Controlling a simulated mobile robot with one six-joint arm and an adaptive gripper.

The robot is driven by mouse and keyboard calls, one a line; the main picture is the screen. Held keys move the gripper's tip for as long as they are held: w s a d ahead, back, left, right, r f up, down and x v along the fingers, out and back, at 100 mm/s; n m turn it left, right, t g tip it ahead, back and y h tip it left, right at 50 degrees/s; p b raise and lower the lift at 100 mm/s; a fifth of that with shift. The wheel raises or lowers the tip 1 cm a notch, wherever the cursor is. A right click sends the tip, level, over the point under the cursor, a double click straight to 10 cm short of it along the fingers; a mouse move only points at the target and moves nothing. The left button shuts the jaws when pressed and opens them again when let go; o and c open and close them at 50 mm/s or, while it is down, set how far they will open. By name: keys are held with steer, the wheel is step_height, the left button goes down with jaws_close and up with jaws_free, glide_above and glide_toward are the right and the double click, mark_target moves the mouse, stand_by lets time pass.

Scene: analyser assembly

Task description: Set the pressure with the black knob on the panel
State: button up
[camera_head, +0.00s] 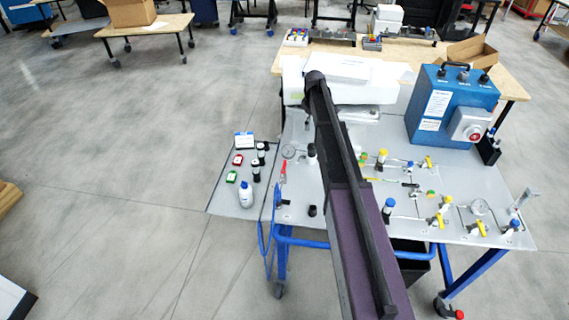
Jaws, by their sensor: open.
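The grey panel (380,232) lies on a blue-framed cart and carries thin tubing, yellow-handled valves and gauges. A small black knob (312,210) stands on its left part, just left of my arm. Another dark knob-like part (312,151) stands farther back, close to the arm's left edge. I cannot tell which of them sets the pressure. My long black and purple arm link crosses the middle of the panel and hides a strip of it. My gripper does not show.
A blue box (452,103) with a red button stands at the panel's back right. A side shelf (222,190) at left holds a white bottle (246,194) and small devices. A wooden table (400,55) stands behind.

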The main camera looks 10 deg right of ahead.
mark_target(285, 164)
steer(key=shift+s+a+f+m+b, duration=0.9)
steer(key=shift+a+f+m+b, duration=1)
steer(key=shift+f+m+b, duration=0.45)
steer(key=shift+s+a+f+m+b, duration=0.9)
steer(key=shift+a+f+m+b, duration=1.05)
steer(key=shift+f+m+b, duration=0.4)
steer(key=shift+s+a+f+m+b, duration=0.9)
steer(key=shift+a+f+m+b, duration=1)
steer(key=shift+f+m+b, duration=0.4)
steer(key=shift+f, duration=0.1)
steer(key=shift+s, duration=0.1)
steer(key=s+d+r+n+p, duration=0.1)
steer(key=s, duration=1.4)
steer(key=s+d+r+n+p, duration=0.1)
steer(key=s+r+n+p, duration=0.1)
steer(key=s, duration=1.3)
steer(key=shift+s+d, duration=0.3)
steer(key=shift+s, duration=0.05)
